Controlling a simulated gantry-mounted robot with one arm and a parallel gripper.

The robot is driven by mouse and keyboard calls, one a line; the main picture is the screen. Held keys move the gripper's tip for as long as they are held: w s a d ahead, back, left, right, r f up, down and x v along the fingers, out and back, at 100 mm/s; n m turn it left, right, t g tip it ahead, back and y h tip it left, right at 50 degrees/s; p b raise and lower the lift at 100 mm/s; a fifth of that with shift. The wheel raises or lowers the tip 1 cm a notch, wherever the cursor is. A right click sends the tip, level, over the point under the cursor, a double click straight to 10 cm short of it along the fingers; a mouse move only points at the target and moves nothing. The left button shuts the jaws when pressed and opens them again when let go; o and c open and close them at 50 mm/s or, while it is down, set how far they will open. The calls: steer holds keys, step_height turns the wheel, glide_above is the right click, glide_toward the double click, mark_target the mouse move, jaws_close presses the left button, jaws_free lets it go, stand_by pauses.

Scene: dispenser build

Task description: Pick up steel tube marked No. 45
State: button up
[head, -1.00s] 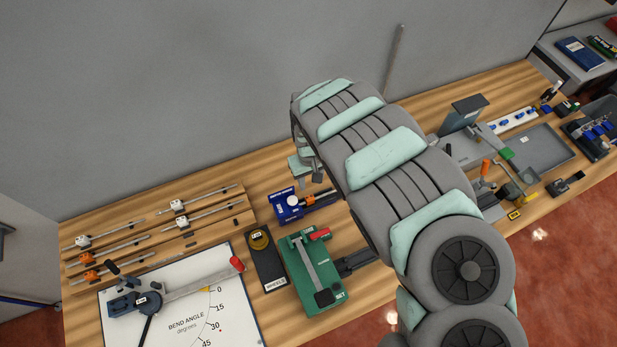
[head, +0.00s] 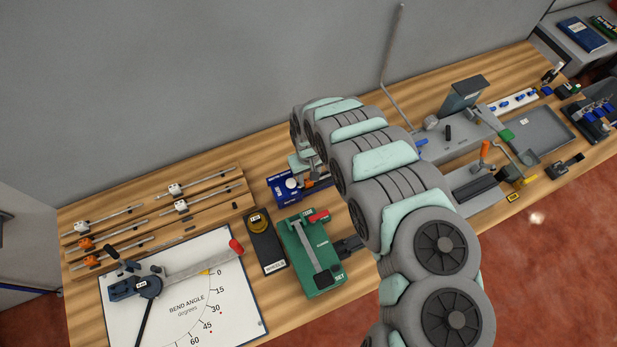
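Several thin steel tubes with white or orange tags lie on the stepped wooden rack (head: 215,212) at the left of the bench. White-tagged tubes (head: 115,217) lie towards the back and right, and orange-tagged tubes (head: 118,240) towards the front left. The tag numbers are too small to read, so I cannot tell which tube is No. 45. My gripper (head: 309,178) is right of the rack, over or close to a blue device (head: 284,190). My arm hides most of it, and I cannot see whether its fingers are open or hold anything.
A bend-angle board (head: 230,310) with a lever lies in front of the rack. A black block (head: 264,245) and a green fixture (head: 325,278) stand to its right. A tall bent rod (head: 391,60) rises behind my arm. Grey fixtures and a tray (head: 540,135) fill the right side.

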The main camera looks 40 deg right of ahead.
steer(key=shift+f, duration=1.1)
jaws_close()
